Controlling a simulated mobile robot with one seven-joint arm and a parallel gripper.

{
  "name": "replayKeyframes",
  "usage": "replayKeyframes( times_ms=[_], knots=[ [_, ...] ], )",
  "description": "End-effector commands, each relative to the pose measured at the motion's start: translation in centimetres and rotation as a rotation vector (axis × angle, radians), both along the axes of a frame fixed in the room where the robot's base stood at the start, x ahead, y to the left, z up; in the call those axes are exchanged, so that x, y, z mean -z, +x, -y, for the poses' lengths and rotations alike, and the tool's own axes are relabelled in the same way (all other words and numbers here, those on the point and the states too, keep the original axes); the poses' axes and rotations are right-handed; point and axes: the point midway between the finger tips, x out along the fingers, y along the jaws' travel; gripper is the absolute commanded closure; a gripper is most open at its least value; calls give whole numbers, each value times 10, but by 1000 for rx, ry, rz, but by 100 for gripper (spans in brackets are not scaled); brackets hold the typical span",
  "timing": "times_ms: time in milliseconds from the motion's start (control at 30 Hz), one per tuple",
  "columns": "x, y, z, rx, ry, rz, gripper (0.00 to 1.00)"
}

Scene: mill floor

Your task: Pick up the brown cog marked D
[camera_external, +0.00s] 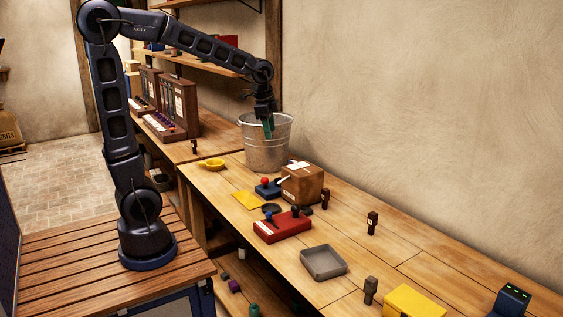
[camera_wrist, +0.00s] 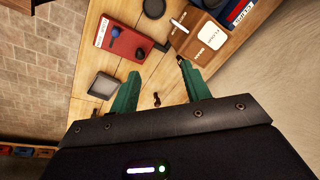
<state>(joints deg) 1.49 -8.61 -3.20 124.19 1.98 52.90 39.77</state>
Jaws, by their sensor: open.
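Several small upright dark brown pieces stand on the bench. One with a pale mark (camera_external: 372,223) is on the right half, one (camera_external: 325,199) is beside the cardboard box, and one (camera_external: 194,146) is at the far left. I cannot read a letter D on any of them, so I cannot tell which is the cog. My gripper (camera_external: 268,127) is open and empty, high up, and overlaps the metal bucket's mouth in the external view. In the wrist view its green fingers (camera_wrist: 158,69) are spread, with a small dark brown piece (camera_wrist: 157,99) visible between them, well below.
The metal bucket (camera_external: 267,152) stands at the back. The cardboard box (camera_external: 303,185), red box with dark knobs (camera_external: 282,228), grey tray (camera_external: 323,275) and yellow block (camera_external: 414,303) occupy the bench. A grey piece (camera_external: 370,290) stands near the front. Bare wood lies right of the tray.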

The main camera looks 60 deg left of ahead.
Motion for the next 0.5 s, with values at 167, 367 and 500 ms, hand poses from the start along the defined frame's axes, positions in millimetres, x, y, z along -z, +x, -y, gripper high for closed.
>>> replayKeyframes(
  times_ms=[167, 367, 500],
  knots=[
    [23, 47, 10, 144, 26, -42, 53],
    [54, 95, 22, 311, 48, -86, 53],
    [81, 128, 32, 426, 58, -115, 53]
  ],
)
